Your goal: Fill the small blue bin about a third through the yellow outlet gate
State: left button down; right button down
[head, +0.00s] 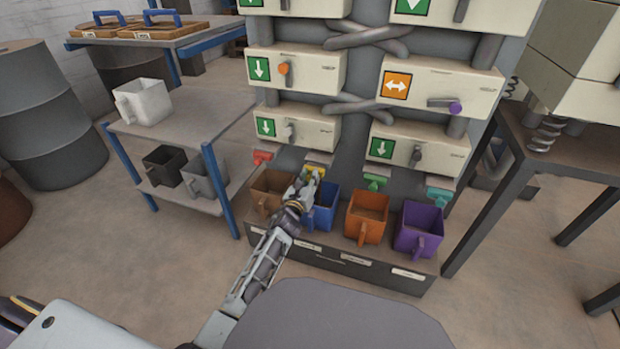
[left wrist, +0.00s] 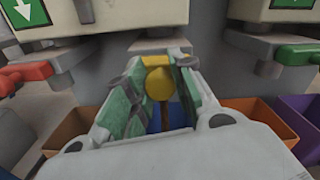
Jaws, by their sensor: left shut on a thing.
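The small blue bin (head: 323,212) stands on the low ledge under the yellow outlet gate (head: 315,171), between a brown and an orange bin. My left gripper (head: 306,182) is shut on the yellow gate's handle, above and in front of the blue bin. In the left wrist view the yellow handle (left wrist: 158,83) sits between the green-padded fingers. A thin brown strip shows below it against the blue bin (left wrist: 178,116); I cannot tell whether it is falling material. My arm and gripper hide much of the blue bin, and its fill level cannot be seen. My right gripper is not in view.
A brown bin (head: 268,194), an orange bin (head: 366,221) and a purple bin (head: 419,230) stand on the same ledge. Red (head: 262,158), green (head: 375,182) and teal (head: 438,195) gates hang nearby. A shelf table (head: 190,115) is at left; a dark table (head: 560,150) is at right.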

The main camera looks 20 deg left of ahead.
pick_arm(q)
jog(key=c, duration=1.2)
grip_release()
jog(key=shift+s, duration=0.1)
jog(key=shift+s+a, duration=0.15)
jog(key=shift+s, duration=2.8)
jog(key=shift+s+a, duration=0.1)
jog(key=shift+s, duration=2.85)
grip_shut()
jog(key=shift+w, duration=0.15)
